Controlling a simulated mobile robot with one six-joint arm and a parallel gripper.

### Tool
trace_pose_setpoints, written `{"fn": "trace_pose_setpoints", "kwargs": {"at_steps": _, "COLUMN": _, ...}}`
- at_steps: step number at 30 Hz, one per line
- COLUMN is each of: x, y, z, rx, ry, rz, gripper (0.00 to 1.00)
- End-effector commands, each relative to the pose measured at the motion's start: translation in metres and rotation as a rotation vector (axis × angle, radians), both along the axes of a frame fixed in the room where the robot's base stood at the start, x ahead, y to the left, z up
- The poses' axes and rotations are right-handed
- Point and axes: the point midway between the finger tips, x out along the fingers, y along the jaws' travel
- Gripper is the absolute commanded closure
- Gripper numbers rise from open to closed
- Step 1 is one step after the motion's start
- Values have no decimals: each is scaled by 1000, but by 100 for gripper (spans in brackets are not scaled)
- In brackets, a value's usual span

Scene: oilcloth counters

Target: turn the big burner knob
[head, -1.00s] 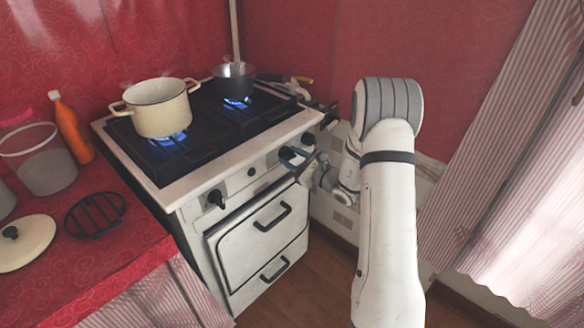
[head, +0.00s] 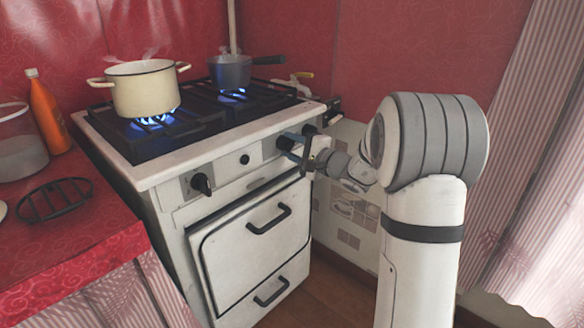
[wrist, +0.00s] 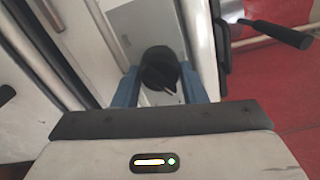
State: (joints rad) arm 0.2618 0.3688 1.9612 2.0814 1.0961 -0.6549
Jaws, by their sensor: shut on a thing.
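The stove (head: 160,165) has a row of knobs along its white front panel. My gripper (head: 291,144) is at the right part of that panel. In the wrist view its two blue fingers stand on either side of a round black knob (wrist: 158,67) with a white pointer mark. The gripper is shut on this knob. In the head view the fingers and wrist partly hide it. Another black knob (head: 201,184) is at the left of the panel, and a small black button (head: 245,159) lies between. Blue flames burn under both pots.
A cream pot (head: 146,93) and a dark saucepan (head: 230,72) steam on the stove. Oven handles (head: 269,222) stick out below the panel. The red counter at left holds an orange bottle (head: 47,110), a glass jar (head: 20,150) and a black trivet (head: 54,200).

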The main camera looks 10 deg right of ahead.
Motion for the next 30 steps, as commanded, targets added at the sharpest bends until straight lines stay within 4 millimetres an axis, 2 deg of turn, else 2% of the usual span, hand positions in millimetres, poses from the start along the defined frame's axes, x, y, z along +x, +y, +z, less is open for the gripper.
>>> {"fn": "trace_pose_setpoints", "kwargs": {"at_steps": 1, "x": -1, "y": 2, "z": -10, "rx": -39, "ry": -31, "rz": 6, "gripper": 85}}
{"fn": "trace_pose_setpoints", "kwargs": {"at_steps": 2, "x": -1, "y": 2, "z": -10, "rx": -61, "ry": -47, "rz": 7, "gripper": 85}}
{"fn": "trace_pose_setpoints", "kwargs": {"at_steps": 21, "x": -1, "y": 3, "z": 0, "rx": -545, "ry": -394, "rz": 8, "gripper": 85}}
{"fn": "trace_pose_setpoints", "kwargs": {"at_steps": 30, "x": -1, "y": 3, "z": 1, "rx": -721, "ry": -523, "rz": 8, "gripper": 85}}
